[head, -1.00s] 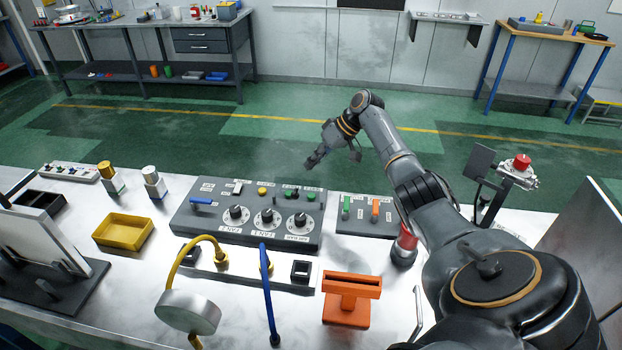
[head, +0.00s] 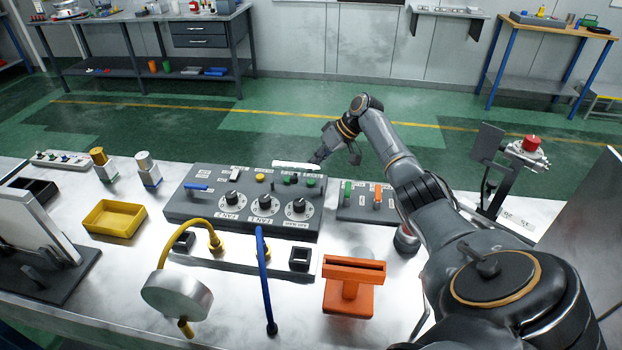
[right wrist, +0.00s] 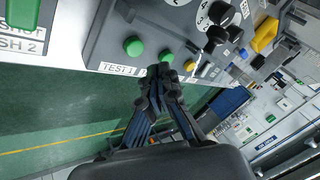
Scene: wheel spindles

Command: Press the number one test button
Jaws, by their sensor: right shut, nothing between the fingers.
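The control panel (head: 180,212) holds a row of green buttons near its far edge, toward the right. In the right wrist view, a green button (right wrist: 133,47) sits just above the label "TEST 1" (right wrist: 117,68). My right gripper (head: 317,158) reaches over the panel's far right corner. In the right wrist view its fingertips (right wrist: 158,76) are shut and empty, close to the second button and partly over it. I cannot tell whether they touch it. My left gripper is out of view.
A smaller panel (head: 352,213) with green and orange switches stands right of the main panel. Dials, a yellow button (head: 260,177) and a blue lever (head: 196,187) share the main panel. An orange block (head: 348,300) and a gauge (head: 176,297) stand on the near side.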

